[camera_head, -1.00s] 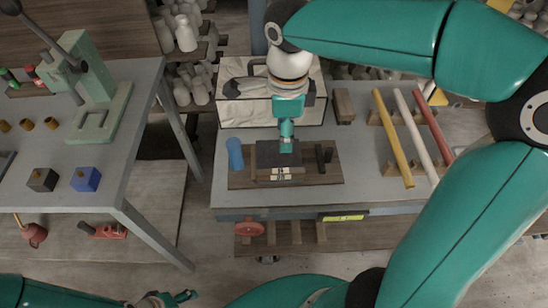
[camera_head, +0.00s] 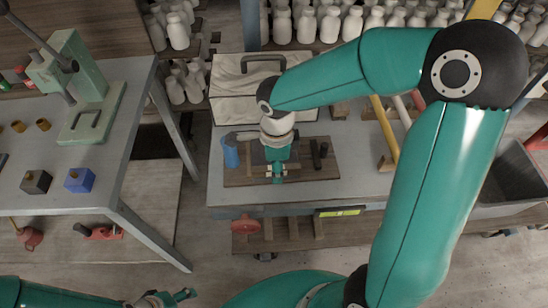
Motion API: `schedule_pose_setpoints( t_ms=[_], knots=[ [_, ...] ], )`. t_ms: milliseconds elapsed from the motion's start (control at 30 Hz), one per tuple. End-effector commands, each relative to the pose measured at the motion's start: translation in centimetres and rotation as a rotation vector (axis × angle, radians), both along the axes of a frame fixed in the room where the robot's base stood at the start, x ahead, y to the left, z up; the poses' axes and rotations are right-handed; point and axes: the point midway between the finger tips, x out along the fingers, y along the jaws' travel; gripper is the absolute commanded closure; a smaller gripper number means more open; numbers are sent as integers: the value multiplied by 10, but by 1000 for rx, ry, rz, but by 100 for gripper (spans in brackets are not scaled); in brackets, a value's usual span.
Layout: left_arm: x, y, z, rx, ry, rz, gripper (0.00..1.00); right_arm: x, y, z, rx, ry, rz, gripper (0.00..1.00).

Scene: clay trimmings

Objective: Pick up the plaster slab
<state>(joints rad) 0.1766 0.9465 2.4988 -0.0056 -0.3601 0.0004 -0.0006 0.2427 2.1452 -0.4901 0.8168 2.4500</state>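A broad whitish, streaked block (camera_head: 232,107) with a dark handle on its far side stands at the back of the middle table; it looks like the plaster slab, though I cannot be sure. My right gripper (camera_head: 277,177) points down over the wooden board (camera_head: 318,174) in front of the block, apart from the block. Its fingers are too small to show whether they are open or shut. The gripper and wrist hide much of a dark plate on the board. My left gripper (camera_head: 182,297) is low at the bottom edge, away from the table, its finger state unclear.
A blue cup (camera_head: 231,153) stands at the board's left end and dark upright pieces (camera_head: 319,153) at its right. Yellow (camera_head: 385,128) and other rods lie to the right.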

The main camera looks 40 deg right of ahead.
Motion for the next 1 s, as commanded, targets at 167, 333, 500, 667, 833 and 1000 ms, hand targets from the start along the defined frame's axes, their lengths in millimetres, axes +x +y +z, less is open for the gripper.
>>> schedule_pose_setpoints(
  t_ms=[167,333,500,667,833,1000],
  knots=[
    [0,0,0,0,0,0,38,0,0,-8,0,0,1,52],
    [0,0,0,0,0,0,38,0,0,-8,0,0,1,55],
    [0,0,0,0,0,0,38,0,0,-8,0,0,1,84],
    [0,0,0,0,0,0,38,0,0,-8,1,1,1,100],
    [0,0,0,0,0,0,38,0,0,-8,0,0,1,100],
    [0,0,0,0,0,0,38,0,0,-8,-1,-1,1,100]
  ],
)
